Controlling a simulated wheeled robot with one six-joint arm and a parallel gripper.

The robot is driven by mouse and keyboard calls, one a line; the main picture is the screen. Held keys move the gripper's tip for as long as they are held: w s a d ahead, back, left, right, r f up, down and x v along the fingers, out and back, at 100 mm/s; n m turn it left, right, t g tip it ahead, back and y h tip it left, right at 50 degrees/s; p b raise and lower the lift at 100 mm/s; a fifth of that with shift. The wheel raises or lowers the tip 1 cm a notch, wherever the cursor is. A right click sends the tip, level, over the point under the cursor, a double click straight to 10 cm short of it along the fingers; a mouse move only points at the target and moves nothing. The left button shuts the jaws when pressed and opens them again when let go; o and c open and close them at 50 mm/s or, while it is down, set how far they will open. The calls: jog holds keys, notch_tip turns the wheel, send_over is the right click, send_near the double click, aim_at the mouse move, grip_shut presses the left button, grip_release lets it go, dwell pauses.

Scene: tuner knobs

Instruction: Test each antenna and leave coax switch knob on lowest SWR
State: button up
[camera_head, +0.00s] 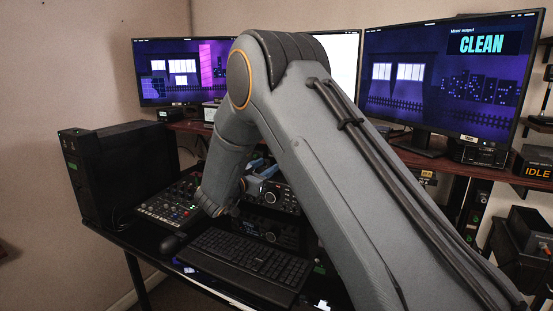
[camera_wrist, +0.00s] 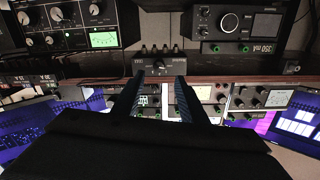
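My gripper (camera_wrist: 158,84) is open, with two dark fingers apart and nothing between them. Beyond the fingertips, in the wrist view, is a small dark box with a central knob (camera_wrist: 160,64) and faint labels; it looks like the coax switch. The knob lies in line with the gap between the fingers; I cannot tell whether they touch it. Its pointer setting is too small to read. A lit green-white meter (camera_wrist: 103,39) is at upper left; I cannot tell if it shows SWR. In the head view my gripper's bluish fingers (camera_head: 258,172) are partly hidden by my arm.
Radio units with knobs (camera_head: 272,197) stand behind the keyboard (camera_head: 250,262). A mixer (camera_head: 168,208) and black case (camera_head: 122,170) are at left. The right monitor (camera_head: 440,75) reads "CLEAN"; a box (camera_head: 536,168) reads "IDLE". More meters (camera_wrist: 203,93) crowd around the fingers.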

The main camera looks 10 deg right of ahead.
jog(key=p+x, duration=0.1)
jog(key=x, duration=0.6)
jog(key=shift+w+d+p, duration=0.2)
jog(key=shift+d+p, duration=0.1)
jog(key=shift+p, duration=0.1)
grip_shut()
jog(key=shift+f+m+b, duration=0.1)
jog(key=shift+m+b, duration=0.25)
jog(key=shift+m, duration=0.15)
jog(key=shift+m+b, duration=2.65)
jog(key=shift+m, duration=0.75)
